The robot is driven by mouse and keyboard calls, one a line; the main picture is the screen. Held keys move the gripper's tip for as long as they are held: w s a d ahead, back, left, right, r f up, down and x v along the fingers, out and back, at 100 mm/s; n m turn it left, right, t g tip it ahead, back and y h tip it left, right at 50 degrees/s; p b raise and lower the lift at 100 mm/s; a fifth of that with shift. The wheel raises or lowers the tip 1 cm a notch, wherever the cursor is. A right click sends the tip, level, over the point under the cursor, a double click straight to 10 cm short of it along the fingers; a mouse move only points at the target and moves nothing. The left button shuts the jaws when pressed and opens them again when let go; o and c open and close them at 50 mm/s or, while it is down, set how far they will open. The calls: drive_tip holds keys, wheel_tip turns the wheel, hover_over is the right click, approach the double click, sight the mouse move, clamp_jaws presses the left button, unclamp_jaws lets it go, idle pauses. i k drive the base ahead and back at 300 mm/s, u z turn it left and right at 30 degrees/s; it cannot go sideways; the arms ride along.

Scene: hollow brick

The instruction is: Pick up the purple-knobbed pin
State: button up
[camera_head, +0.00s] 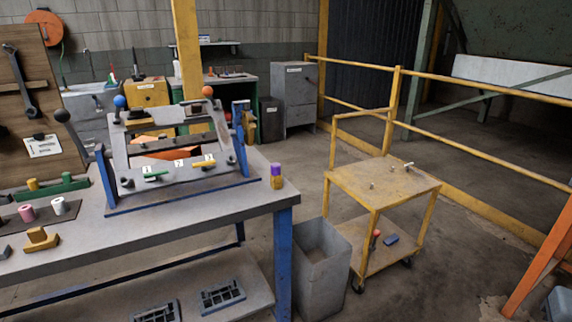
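A small upright piece with a purple top (276,169) and a tan-yellow lower part stands near the right end of the grey workbench (200,228). It looks like the purple-knobbed pin, but it is small and its pin shape is not clear. It stands just right of the blue-and-grey fixture (190,190), apart from it. My gripper is not in view.
A grey bin (321,265) and yellow cart (383,184) stand to the right. Floor beyond the bench end is partly clear.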

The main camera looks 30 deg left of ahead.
sight(275, 167)
drive_tip(key=u, duration=0.25)
drive_tip(key=i, duration=0.6)
drive_tip(key=u, duration=1.2)
drive_tip(key=i, duration=0.65)
drive_tip(key=u, duration=0.6)
